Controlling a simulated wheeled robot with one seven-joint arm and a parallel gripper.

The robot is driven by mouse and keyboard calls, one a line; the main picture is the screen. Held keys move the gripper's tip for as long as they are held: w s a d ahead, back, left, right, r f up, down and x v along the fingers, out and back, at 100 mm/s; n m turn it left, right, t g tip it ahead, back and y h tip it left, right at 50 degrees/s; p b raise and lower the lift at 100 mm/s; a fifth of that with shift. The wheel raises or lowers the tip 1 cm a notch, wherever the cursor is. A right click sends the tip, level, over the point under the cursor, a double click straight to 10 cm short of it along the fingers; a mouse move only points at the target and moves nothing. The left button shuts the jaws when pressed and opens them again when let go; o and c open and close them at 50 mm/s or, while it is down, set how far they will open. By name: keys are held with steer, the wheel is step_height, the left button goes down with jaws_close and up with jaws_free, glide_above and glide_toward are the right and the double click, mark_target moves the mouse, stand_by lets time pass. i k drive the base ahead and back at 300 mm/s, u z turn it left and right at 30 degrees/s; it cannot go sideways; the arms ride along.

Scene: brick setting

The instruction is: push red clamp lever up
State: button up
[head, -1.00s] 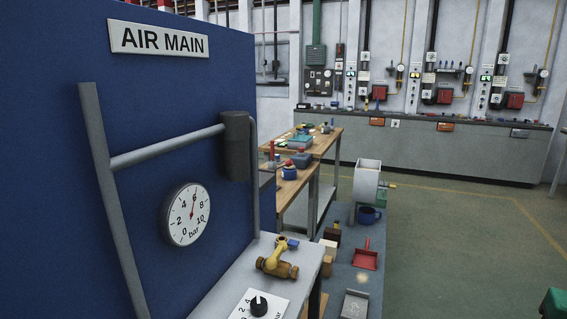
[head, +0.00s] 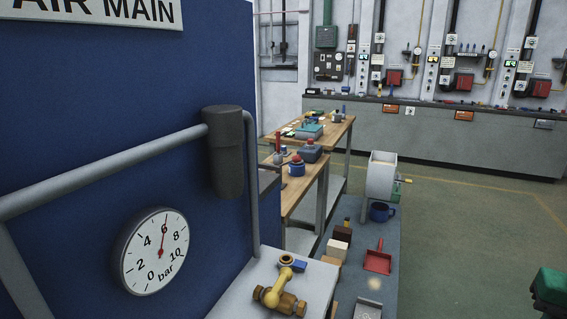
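I cannot make out a red clamp lever for certain. A thin upright red piece (head: 278,142) stands on the nearer wooden bench (head: 300,201), too small and far to identify. Close to it are a blue piece with a red top (head: 297,167) and a grey-blue box with a red top (head: 310,150). My gripper is not in view.
A blue panel (head: 60,130) with a gauge (head: 155,252) and grey pipes fills the left. A light bench with a brass valve (head: 279,296) stands in front. A red dustpan (head: 378,260) and blue mug (head: 380,212) lie beyond.

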mark_target(295, 158)
steer(key=u, duration=0.35)
steer(key=k, duration=1.3)
steer(key=z, duration=0.35)
steer(key=i, duration=2.15)
steer(key=u, duration=0.55)
